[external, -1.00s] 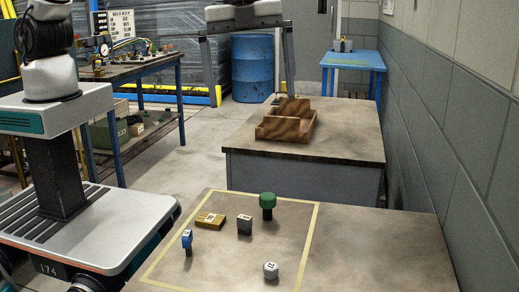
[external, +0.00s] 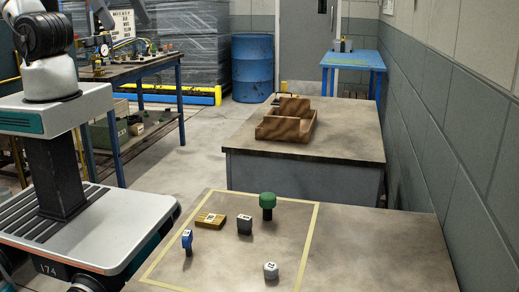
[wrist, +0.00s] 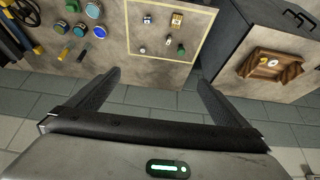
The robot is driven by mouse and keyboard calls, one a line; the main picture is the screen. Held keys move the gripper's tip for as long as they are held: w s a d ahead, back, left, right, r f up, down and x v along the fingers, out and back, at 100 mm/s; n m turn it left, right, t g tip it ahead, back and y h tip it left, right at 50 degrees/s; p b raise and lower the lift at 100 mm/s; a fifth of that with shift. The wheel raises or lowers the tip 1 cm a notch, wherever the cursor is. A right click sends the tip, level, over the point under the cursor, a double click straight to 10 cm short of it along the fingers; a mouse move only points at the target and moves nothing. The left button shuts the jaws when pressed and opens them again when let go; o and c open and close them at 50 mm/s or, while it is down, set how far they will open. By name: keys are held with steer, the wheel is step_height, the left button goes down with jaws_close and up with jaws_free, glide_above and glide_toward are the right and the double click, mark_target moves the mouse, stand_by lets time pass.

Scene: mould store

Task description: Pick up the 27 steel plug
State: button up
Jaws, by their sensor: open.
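The 27 steel plug (external: 271,270) is a small light grey faceted piece with a dark number on its label. It stands upright at the front right inside the yellow tape outline on the near table. In the wrist view the plug (wrist: 141,50) is a small pale spot near the outline's lower left corner. My gripper (wrist: 159,76) is open and empty, fingers wide apart, well above and away from the plug.
Inside the tape also stand a green-topped knob (external: 267,200), a dark grey block (external: 244,225), a wooden block (external: 210,220) and a blue piece (external: 187,239). A wooden tray (external: 285,134) sits on the second table (external: 345,145). Several knobs (wrist: 93,10) lie outside the tape.

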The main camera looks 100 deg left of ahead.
steer(key=c, duration=1.4)
steer(key=shift+w, duration=0.1)
steer(key=n+g+b, duration=0.4)
steer(key=n+b, duration=0.1)
steer(key=b, duration=1.7)
glide_above(271, 266)
steer(key=s, duration=0.2)
steer(key=shift+y, duration=0.3)
steer(key=f, duration=4.3)
steer(key=shift+w+d+f, duration=0.2)
steer(key=shift+w+d, duration=0.05)
steer(key=shift+w+a+f+b, duration=0.1)
steer(key=shift+w+f+b, duration=0.1)
steer(key=shift+f, duration=0.75)
steer(key=shift+w+a+f+b, duration=0.1)
steer(key=shift+w+f+b, duration=0.1)
steer(key=shift+f, duration=0.7)
steer(key=shift+w+a+f+b, duration=0.1)
steer(key=shift+w+f+b, duration=0.1)
steer(key=shift+f, duration=0.75)
